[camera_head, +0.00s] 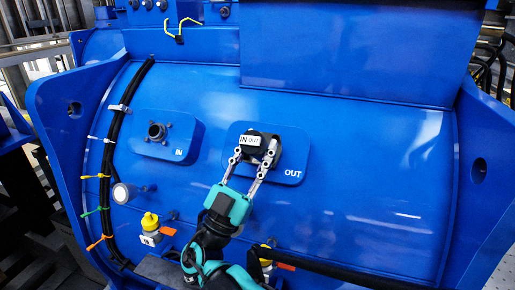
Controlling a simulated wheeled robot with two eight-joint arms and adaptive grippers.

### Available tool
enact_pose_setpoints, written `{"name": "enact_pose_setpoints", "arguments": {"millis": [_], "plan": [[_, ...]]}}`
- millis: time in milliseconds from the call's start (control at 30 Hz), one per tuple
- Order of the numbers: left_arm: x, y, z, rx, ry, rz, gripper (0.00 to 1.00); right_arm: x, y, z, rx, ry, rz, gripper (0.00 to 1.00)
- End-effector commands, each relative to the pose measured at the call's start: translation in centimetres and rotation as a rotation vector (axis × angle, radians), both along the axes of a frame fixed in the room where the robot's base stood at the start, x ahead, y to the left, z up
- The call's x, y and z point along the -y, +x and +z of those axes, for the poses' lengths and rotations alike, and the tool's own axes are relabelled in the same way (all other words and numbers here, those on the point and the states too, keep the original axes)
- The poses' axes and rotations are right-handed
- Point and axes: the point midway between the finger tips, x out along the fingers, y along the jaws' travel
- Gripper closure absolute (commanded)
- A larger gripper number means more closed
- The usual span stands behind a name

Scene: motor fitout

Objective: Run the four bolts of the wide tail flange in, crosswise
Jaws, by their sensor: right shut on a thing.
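My right gripper (254,158) reaches up from the bottom middle. It is shut on a dark part (264,146) at the raised blue OUT pad (293,160). The fingers and the part hide most of the pad's middle, and I cannot make out any bolts there. To the left, the blue IN pad (183,150) carries a dark round fitting (156,131) with a small flange around it. My left gripper is not in view.
Black cables (106,165) with coloured ties run down the left of the blue housing (370,150). Yellow-capped fittings with orange tags (150,222) stand below. A black hose (350,271) crosses the bottom. The housing right of the OUT pad is clear.

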Motion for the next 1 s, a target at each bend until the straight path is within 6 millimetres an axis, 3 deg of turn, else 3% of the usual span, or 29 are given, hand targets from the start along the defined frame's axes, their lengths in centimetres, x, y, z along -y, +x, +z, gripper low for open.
{"name": "enact_pose_setpoints", "arguments": {"millis": [1000], "plan": [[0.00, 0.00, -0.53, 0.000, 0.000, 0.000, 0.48, 0.18, 0.59, -0.49, -0.001, 0.000, 0.000, 1.00]]}}
